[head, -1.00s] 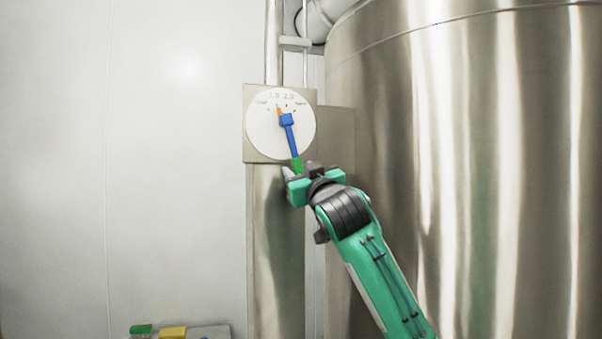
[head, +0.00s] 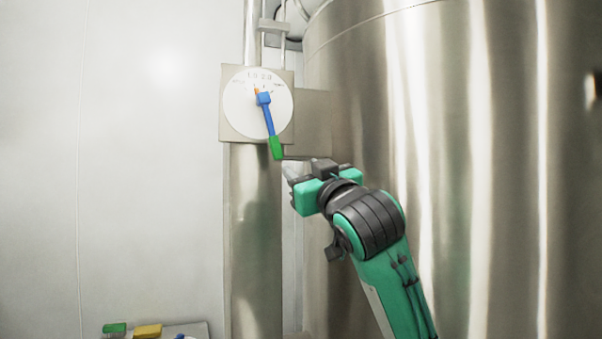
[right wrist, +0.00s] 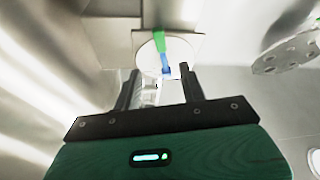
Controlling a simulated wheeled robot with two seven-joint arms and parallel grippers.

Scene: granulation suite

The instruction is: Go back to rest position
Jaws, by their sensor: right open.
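My right gripper (head: 291,170) is in front of the steel tank, just below and to the right of the dial. In the right wrist view the gripper (right wrist: 160,78) has its two dark fingers apart, with nothing held between them. The round white dial (head: 240,105) sits on a square metal plate. Its blue lever (head: 268,120) points down and slightly right and ends in a green tip (head: 277,148). The lever also shows in the right wrist view (right wrist: 165,62), beyond the fingers; the gripper looks clear of it. My left gripper is not in view.
A large steel tank (head: 440,120) fills the right side. A vertical steel column (head: 256,240) stands below the dial. A panel with a green block (head: 115,328) and a yellow block (head: 148,331) shows at the lower left. The pale wall (head: 150,170) at left has open room before it.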

